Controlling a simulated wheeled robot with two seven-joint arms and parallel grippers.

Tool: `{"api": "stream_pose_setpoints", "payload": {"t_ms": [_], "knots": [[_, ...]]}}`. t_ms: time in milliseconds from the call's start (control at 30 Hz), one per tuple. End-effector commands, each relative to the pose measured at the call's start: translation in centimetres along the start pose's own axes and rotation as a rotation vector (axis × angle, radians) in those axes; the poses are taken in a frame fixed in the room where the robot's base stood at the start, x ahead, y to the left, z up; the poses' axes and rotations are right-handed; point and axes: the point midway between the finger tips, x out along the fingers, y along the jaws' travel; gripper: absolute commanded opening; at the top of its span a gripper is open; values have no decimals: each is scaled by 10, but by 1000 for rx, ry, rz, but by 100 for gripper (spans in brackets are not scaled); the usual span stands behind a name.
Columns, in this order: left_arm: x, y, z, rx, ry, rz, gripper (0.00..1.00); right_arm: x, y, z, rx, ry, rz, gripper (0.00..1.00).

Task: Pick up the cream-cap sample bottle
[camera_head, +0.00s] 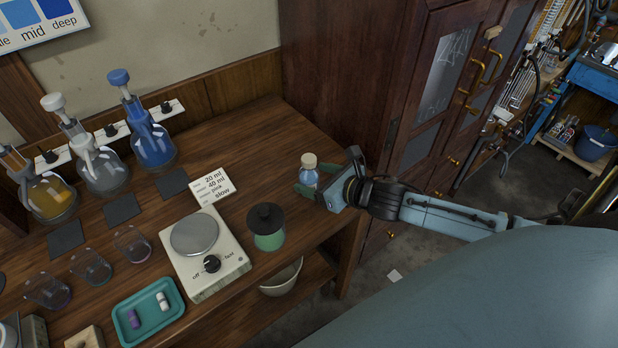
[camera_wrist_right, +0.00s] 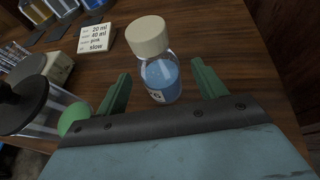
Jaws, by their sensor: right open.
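The cream-cap sample bottle (camera_head: 309,172) stands upright near the right end of the wooden bench in the head view. It is clear, with blue contents and a pale label. My right gripper (camera_head: 325,181) is open at the bottle. In the right wrist view the bottle (camera_wrist_right: 160,72) stands between the two green fingers of the gripper (camera_wrist_right: 160,92), with gaps visible on both sides. My left gripper is not in view.
A dark-lidded jar with green contents (camera_head: 267,226) stands left of the bottle. A stirrer plate (camera_head: 205,252), a recipe card (camera_head: 212,187) and a teal tray (camera_head: 148,311) are farther left. Pump bottles line the wall. A wooden cabinet (camera_head: 425,100) rises at the right.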

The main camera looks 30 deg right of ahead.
Motion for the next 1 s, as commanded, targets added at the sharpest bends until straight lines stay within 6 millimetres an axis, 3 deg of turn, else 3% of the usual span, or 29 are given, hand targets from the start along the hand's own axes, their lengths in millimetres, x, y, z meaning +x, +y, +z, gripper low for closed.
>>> {"api": "stream_pose_setpoints", "payload": {"t_ms": [200, 467, 867, 1000], "knots": [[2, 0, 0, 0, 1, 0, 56, 24, 0, 0, 1, -1, 0, 70], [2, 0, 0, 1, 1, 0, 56, 26, 0, -1, -1, 0, 1, 70], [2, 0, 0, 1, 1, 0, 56, 26, 0, -1, 0, 0, 0, 20], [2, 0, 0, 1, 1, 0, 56, 26, 0, 0, -1, -1, 0, 17]]}}
